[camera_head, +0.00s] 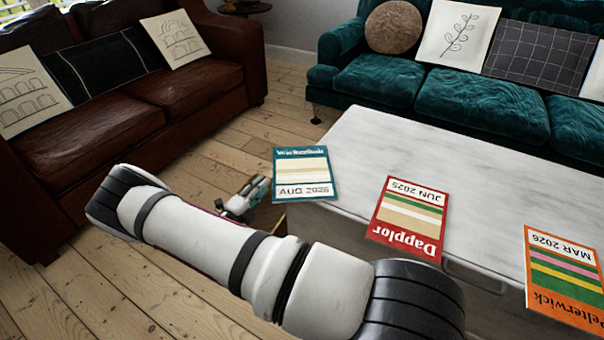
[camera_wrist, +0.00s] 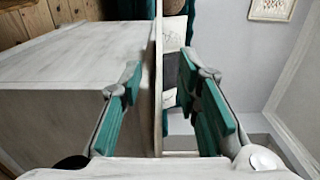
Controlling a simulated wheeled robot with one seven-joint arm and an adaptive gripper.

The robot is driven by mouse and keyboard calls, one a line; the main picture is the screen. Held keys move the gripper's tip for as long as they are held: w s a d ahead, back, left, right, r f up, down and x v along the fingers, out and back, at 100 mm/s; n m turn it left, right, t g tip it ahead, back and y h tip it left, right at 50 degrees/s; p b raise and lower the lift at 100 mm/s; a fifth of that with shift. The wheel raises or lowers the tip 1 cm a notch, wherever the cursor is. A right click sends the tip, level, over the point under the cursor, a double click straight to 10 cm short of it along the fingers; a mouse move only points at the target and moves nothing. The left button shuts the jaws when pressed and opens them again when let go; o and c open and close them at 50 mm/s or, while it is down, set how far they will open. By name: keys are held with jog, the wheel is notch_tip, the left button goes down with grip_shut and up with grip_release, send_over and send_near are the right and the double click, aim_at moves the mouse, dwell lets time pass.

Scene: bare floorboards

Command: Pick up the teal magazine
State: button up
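The teal magazine (camera_head: 302,175) lies flat at the left end of the pale coffee table, its left part reaching past the table edge. My gripper (camera_head: 262,187) is beside that overhanging side, pointing toward it. In the wrist view my gripper (camera_wrist: 159,72) is open, with its teal-padded fingers apart. A thin upright edge (camera_wrist: 158,70) runs between the fingers, with a gap on both sides. It looks like the magazine or tabletop seen edge-on; I cannot tell which. The magazine's cover is not visible there.
A red magazine (camera_head: 409,218) and an orange magazine (camera_head: 565,275) lie along the near edge of the coffee table (camera_head: 400,145). A brown leather sofa (camera_head: 150,100) stands at left and a teal sofa (camera_head: 440,90) behind. Bare floorboards (camera_head: 285,88) lie between them.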

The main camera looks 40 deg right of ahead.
jog(key=shift+b+x, duration=1.2)
jog(key=shift+x, duration=2.3)
jog(key=shift+w, duration=0.15)
grip_shut()
